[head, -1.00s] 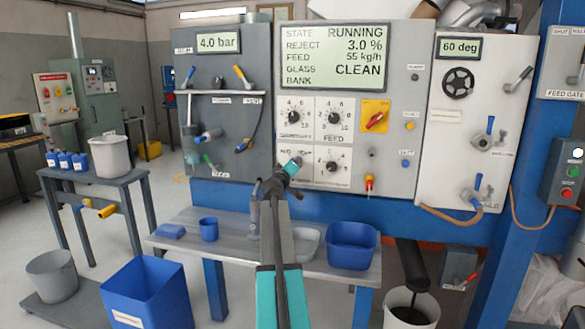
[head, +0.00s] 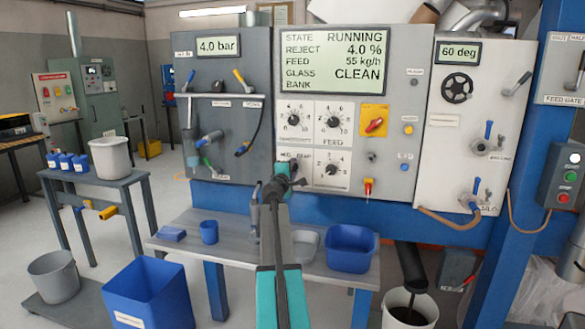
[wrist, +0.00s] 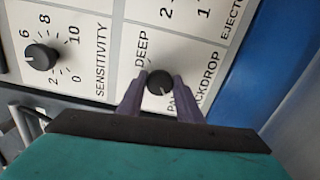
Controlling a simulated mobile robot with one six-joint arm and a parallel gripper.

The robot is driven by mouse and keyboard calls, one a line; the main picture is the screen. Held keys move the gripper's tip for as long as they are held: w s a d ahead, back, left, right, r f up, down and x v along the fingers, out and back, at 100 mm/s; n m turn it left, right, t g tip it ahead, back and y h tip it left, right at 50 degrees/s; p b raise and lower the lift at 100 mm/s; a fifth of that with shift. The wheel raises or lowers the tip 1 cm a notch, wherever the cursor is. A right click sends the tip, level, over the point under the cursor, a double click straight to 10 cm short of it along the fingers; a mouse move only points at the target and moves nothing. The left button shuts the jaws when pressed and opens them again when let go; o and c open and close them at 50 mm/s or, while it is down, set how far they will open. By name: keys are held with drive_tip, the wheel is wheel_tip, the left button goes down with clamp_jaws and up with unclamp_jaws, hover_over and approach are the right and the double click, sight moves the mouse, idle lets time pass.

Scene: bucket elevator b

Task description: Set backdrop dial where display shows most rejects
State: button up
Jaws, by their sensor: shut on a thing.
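The backdrop dial (wrist: 159,82) is a small black knob on a white panel. The words DEEP, BACKDROP and a partly hidden word starting PAL are around it in the wrist view. My gripper (wrist: 160,86) is shut on the knob, one purple finger on each side. In the head view my gripper (head: 284,172) is at the panel's lower left square and hides the knob. The knob's pointer setting cannot be read clearly. The display (head: 333,60) reads state RUNNING, reject 4.0 %, feed 55 kg/h, glass CLEAN, with the bank line blank.
The sensitivity dial (wrist: 41,57) is beside the backdrop dial. The feed dial (head: 333,121), ejector dial (head: 331,169) and a red switch on a yellow plate (head: 374,123) are close by. A bench (head: 230,254) with blue tubs stands below.

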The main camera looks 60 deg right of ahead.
drive_tip(key=shift+n, duration=0.3)
drive_tip(key=o, duration=1)
drive_tip(key=shift+o, duration=0.2)
drive_tip(key=b+v, duration=0.1)
drive_tip(key=v, duration=1.2)
drive_tip(key=shift+a, duration=0.4)
drive_tip(key=shift+s, duration=0.15)
